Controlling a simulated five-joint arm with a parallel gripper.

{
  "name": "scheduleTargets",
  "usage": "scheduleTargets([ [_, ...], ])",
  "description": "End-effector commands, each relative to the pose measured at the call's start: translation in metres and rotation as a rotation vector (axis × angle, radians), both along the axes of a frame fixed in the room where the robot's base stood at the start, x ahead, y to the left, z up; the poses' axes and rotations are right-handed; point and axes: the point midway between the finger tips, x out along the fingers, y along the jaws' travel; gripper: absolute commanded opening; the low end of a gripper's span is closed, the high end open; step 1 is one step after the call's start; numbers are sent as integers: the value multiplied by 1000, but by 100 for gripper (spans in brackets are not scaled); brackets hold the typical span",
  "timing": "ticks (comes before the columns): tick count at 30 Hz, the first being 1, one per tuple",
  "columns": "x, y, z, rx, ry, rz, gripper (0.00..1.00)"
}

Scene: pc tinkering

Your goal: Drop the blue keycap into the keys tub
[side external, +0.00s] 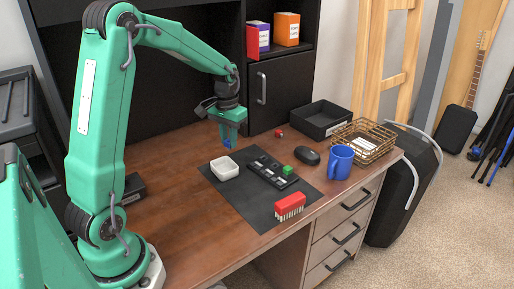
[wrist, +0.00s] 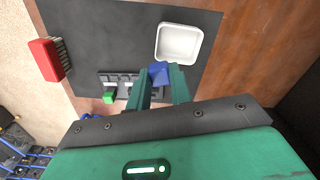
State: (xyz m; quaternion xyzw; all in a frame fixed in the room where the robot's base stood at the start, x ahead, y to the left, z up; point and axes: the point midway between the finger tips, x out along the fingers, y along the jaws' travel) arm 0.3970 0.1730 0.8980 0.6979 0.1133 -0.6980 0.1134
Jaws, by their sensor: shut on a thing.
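The blue keycap (wrist: 159,73) is between the fingertips of my gripper (wrist: 162,88) in the wrist view. In the side view my gripper (side external: 230,142) is above the desk, behind the tub, with the blue keycap (side external: 227,144) just showing at its tips. The gripper is shut on the keycap and holds it raised. The keys tub (side external: 224,168) is a small white open container on the dark mat. It also shows in the wrist view (wrist: 179,43), just beyond the keycap and to its right. The tub looks empty.
A black keyboard piece (side external: 270,171) lies on the mat (side external: 238,196) right of the tub, with a green keycap (side external: 287,170) on it. A red brush (side external: 290,206), a mouse (side external: 309,156), a blue mug (side external: 341,162), a black tray (side external: 320,120) and a wire basket (side external: 363,141) stand farther right.

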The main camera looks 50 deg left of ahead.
Motion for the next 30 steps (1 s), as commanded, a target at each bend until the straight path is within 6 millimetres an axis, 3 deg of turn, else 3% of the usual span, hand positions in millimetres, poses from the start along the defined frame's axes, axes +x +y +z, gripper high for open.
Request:
scheduleTargets([
  [6,-4,15,-6,0,0,26,0],
  [17,-4,14,-10,0,0,26,0],
  [30,-5,14,-40,-1,3,26,0],
])
